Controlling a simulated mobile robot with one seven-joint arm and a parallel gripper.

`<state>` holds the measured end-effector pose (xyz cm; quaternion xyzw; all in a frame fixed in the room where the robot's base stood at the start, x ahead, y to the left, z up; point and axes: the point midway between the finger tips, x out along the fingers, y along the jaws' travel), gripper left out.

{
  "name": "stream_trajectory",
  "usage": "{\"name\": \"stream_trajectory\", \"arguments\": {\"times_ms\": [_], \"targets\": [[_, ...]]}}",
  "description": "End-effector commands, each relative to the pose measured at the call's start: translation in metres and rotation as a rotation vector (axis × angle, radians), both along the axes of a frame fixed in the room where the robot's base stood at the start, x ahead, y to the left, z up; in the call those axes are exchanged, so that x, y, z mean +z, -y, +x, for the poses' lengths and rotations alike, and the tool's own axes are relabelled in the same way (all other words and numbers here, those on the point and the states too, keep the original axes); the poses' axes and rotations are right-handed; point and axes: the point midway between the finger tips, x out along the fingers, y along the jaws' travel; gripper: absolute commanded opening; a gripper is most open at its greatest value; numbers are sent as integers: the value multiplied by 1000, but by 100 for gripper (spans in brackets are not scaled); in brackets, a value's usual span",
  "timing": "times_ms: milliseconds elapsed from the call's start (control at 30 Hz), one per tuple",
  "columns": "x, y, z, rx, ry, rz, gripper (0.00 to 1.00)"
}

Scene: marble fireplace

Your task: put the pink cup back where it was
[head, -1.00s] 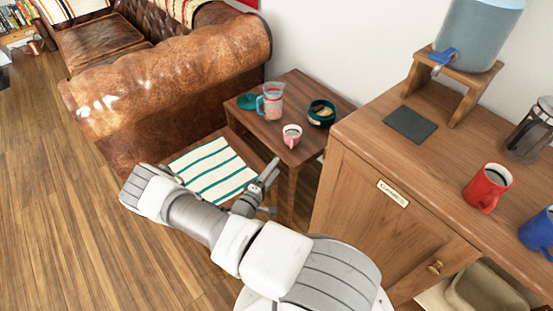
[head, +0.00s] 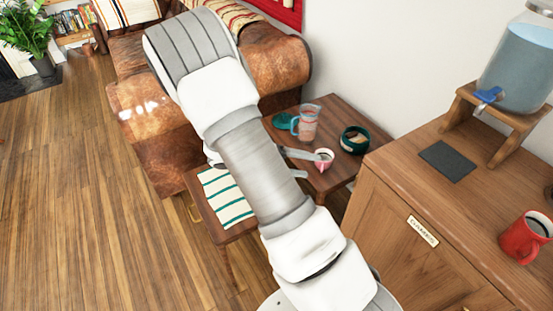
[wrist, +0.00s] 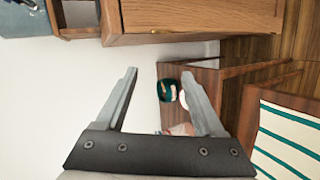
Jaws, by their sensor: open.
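The pink cup (head: 323,161) stands upright on the small wooden side table (head: 338,178), with dark contents showing inside its pale rim. My gripper (head: 312,166) is open, with its fingers just left of the cup in the head view. I cannot tell whether they touch it. In the wrist view my gripper (wrist: 160,73) has nothing between its fingertips. A pale round shape beside the right finger there is partly hidden, and I cannot tell whether it is the cup.
A clear pitcher (head: 308,124) and a dark green bowl (head: 354,139) stand close to the cup. A striped cloth (head: 226,202) lies left of the table. The cabinet (head: 400,222) at right carries a dark mat (head: 447,160), a red mug (head: 526,238) and a water dispenser (head: 520,65).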

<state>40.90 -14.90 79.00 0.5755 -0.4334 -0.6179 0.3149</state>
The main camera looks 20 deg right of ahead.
Motion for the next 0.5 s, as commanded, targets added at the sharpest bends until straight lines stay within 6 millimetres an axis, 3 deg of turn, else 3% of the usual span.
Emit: {"name": "stream_trajectory", "arguments": {"times_ms": [100,500], "targets": [[25,-8,-11,-42,16,102,70],[94,-41,-51,-78,79,447,70]]}}
